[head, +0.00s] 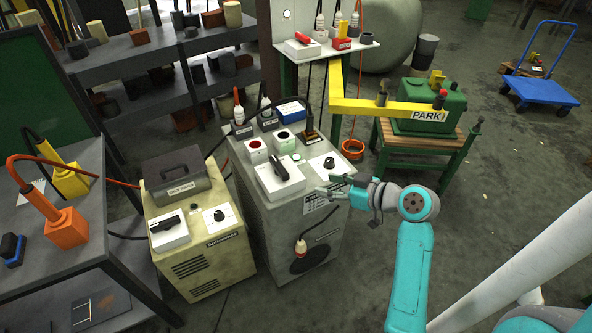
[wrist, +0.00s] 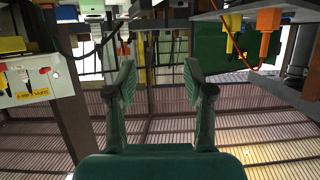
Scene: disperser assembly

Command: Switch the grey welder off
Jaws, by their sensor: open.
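The grey welder (head: 327,222) is a tall grey cabinet in the middle of the head view. On its top sits a white switch box with a black lever handle (head: 287,166), slanting across the box. A small black knob (head: 329,162) on a white plate is to its right. My gripper (head: 331,186) is open and empty at the right of the cabinet top, near its right edge; I cannot tell its exact height. In the wrist view, which looks upside down, my gripper (wrist: 160,85) shows two spread fingers with nothing between them. I cannot make out the lever there.
A beige machine (head: 203,262) with its own black-handled switch (head: 167,225) stands close on the left. A yellow PARK arm (head: 390,108) extends behind my gripper.

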